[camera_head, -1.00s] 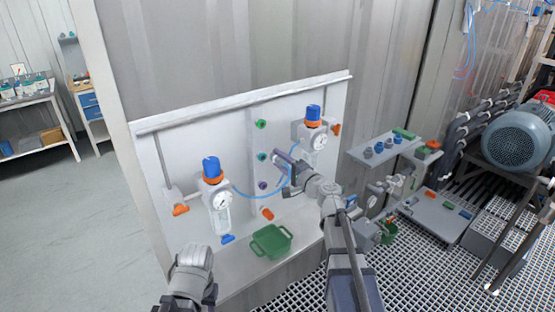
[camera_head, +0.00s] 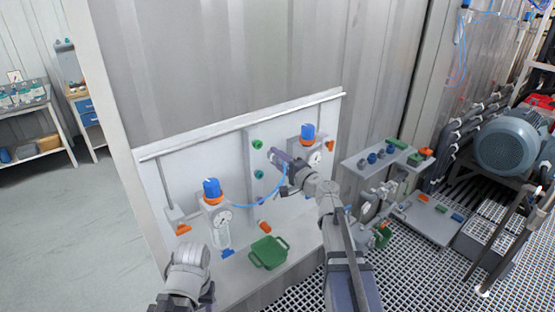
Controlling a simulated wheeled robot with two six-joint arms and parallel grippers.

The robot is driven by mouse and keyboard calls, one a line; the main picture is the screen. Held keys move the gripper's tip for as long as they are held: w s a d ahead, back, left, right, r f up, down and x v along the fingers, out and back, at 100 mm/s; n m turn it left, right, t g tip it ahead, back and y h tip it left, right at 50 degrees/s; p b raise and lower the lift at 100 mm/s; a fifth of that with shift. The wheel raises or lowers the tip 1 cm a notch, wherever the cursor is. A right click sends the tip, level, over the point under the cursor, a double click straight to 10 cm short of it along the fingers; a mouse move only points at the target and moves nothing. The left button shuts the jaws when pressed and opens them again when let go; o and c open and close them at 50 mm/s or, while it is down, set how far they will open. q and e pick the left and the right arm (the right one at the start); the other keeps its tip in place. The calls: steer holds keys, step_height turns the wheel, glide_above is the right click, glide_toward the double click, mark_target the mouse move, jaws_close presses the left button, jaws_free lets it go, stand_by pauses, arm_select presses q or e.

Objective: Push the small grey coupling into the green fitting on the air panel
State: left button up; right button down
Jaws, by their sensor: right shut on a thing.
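My right gripper (camera_head: 275,157) is shut in front of the air panel (camera_head: 185,160), just right of the column of fittings. It holds a small thing that I take for the grey coupling; the jaws hide most of it. A thin blue hose runs from the left regulator toward this gripper. Two green fittings show on the column, an upper one (camera_head: 257,144) and a lower one (camera_head: 258,174). The gripper's tip is at a height between them in the picture, and I see no contact with either. Only links of my left arm show at lower left; its jaws do not.
A left regulator (camera_head: 212,192) with a blue knob and a right one (camera_head: 307,134) flank the column. A green tray (camera_head: 268,253) stands on the ledge below. A grey bench with small parts (camera_head: 372,158) is at right.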

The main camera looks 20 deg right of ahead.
mark_target(259, 145)
steer(key=shift+x, duration=2.8)
steer(key=shift+w+a, duration=0.2)
steer(key=shift+w, duration=0.3)
steer(key=shift+c, duration=1.7)
jaws_free()
steer(key=v, duration=0.7)
steer(key=shift+s+d, duration=0.15)
steer(key=shift+s, duration=0.25)
